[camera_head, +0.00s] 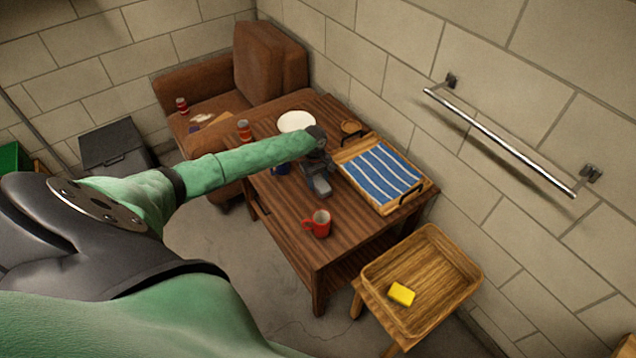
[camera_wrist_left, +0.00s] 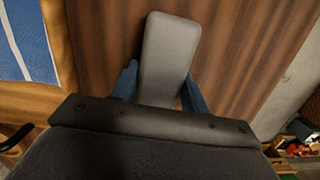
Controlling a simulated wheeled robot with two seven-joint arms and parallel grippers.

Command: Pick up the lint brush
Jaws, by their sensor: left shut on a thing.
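The lint brush (camera_wrist_left: 168,58) shows in the left wrist view as a grey, flat, rounded block between my fingers. My left gripper (camera_wrist_left: 158,88) is shut on it, with one blue finger on each side. In the head view my left arm reaches over the wooden table, and the left gripper (camera_head: 320,184) is over the table's middle, beside the striped tray. The brush is hard to tell apart from the gripper there. I cannot tell whether the brush touches the table. My right gripper is not in view.
A tray with a blue-striped cloth (camera_head: 380,174) lies right of the gripper. A red mug (camera_head: 317,224) stands nearer the front edge, and a white plate (camera_head: 296,121) lies behind. A wooden tray table (camera_head: 455,280) with a yellow sponge (camera_head: 401,294) stands at front right.

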